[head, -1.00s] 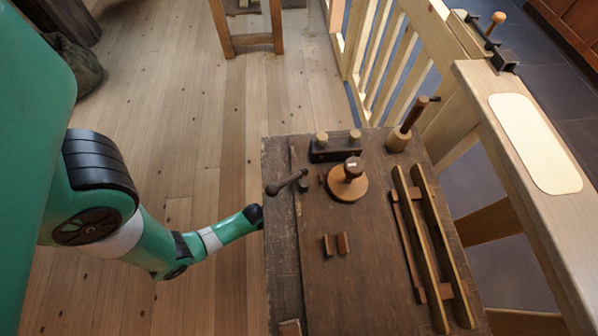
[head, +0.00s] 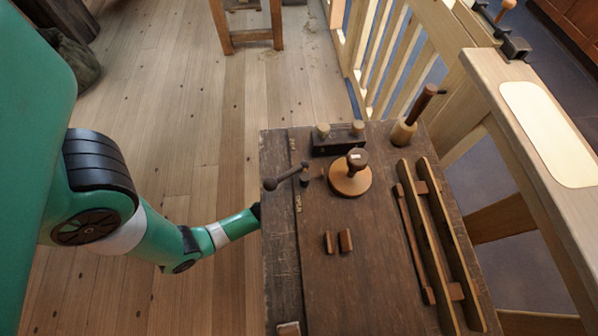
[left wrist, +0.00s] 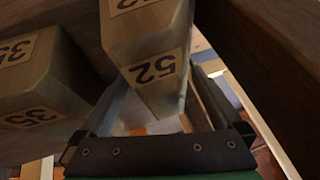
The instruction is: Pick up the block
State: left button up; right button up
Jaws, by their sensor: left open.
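In the left wrist view, a pale block marked 52 (left wrist: 152,60) stands out in the upper middle. Its lower end lies between the two fingers of my left gripper (left wrist: 162,90), which is open. Whether a finger touches the block I cannot tell. A second pale block marked 35 (left wrist: 38,88) is at the left, beside the first. In the head view my left arm reaches the left edge of the bench (head: 283,230), and its gripper is hidden there. Neither numbered block shows in the head view. My right gripper is not in view.
Dark wooden surfaces flank the blocks in the left wrist view. The bench top holds a round knobbed tool (head: 350,178), a mallet (head: 404,132), two small brown pieces (head: 338,242) and long wooden rails (head: 430,235). A slatted railing (head: 405,60) stands behind.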

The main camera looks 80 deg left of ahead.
pick_arm(q)
jog(key=shift+c, duration=0.2)
jog(key=c, duration=1.5)
notch_tip(320, 180, up, 5)
jog(key=p, duration=0.3)
jog(key=shift+f+p, duration=0.1)
jog(key=shift+p, duration=0.2)
jog(key=p+v, duration=0.2)
jog(key=v, duration=0.1)
jog(key=p+v, duration=0.2)
jog(key=v, duration=0.1)
jog(key=shift+s+a+f, duration=0.2)
jog(key=shift+s, duration=0.1)
jog(key=shift+s+d+r+p, duration=0.4)
jog(key=shift+s+r, duration=0.3)
jog(key=shift+s, duration=1)
jog(key=shift+s+d+r+p, duration=0.25)
jog(key=shift+s+r+p, duration=0.35)
jog(key=shift+s, duration=1.1)
jog(key=shift+s+d+r+p, duration=0.35)
jog(key=shift+s+r, duration=0.4)
jog(key=shift+s, duration=0.95)
